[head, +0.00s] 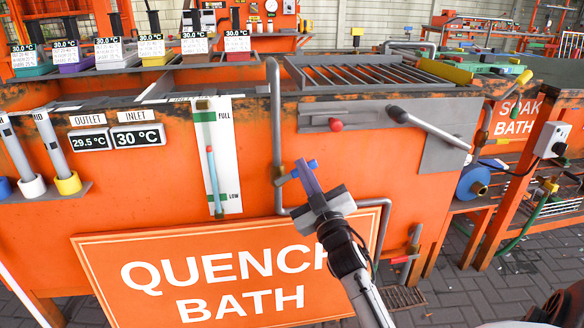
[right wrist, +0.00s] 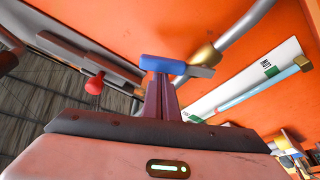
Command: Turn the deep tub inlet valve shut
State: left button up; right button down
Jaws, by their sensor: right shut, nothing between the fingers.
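A valve with a brass body (head: 278,172) sits on the grey vertical pipe at the front of the orange quench bath. Its short lever, with a blue grip (head: 312,164), points sideways to the right across the pipe's line. My right gripper (head: 304,169) is shut and empty, its purple fingers at the lever. In the right wrist view the blue grip (right wrist: 163,65) lies just beyond the fingertips (right wrist: 161,80), and the brass body (right wrist: 204,57) is to its right. I cannot tell whether the fingers touch the lever. My left gripper is not in view.
The grey pipe (head: 275,110) bends near my gripper. A QUENCH BATH sign (head: 110,255) hangs below, and a level gauge (head: 230,150) stands left. A red knob (head: 335,125) and a long grey lever (head: 432,128) are above right. A red-handled valve (head: 402,260) is lower right.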

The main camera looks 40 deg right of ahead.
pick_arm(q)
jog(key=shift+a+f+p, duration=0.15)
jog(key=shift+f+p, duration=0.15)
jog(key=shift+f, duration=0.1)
pick_arm(e)
jog(key=f, duration=0.1)
jog(key=d+f, duration=0.1)
jog(key=s+f, duration=0.1)
jog(key=shift+d+f, duration=0.1)
jog(key=shift+d, duration=0.05)
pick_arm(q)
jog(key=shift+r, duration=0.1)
pick_arm(e)
jog(key=shift+f, duration=0.15)
pick_arm(q)
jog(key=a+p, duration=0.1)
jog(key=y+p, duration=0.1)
jog(key=p, duration=0.1)
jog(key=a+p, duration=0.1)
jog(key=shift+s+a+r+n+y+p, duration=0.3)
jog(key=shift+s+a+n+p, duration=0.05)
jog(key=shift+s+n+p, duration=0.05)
pick_arm(e)
notch_tip(320, 180, up, 11)
jog(key=shift+f, duration=0.15)
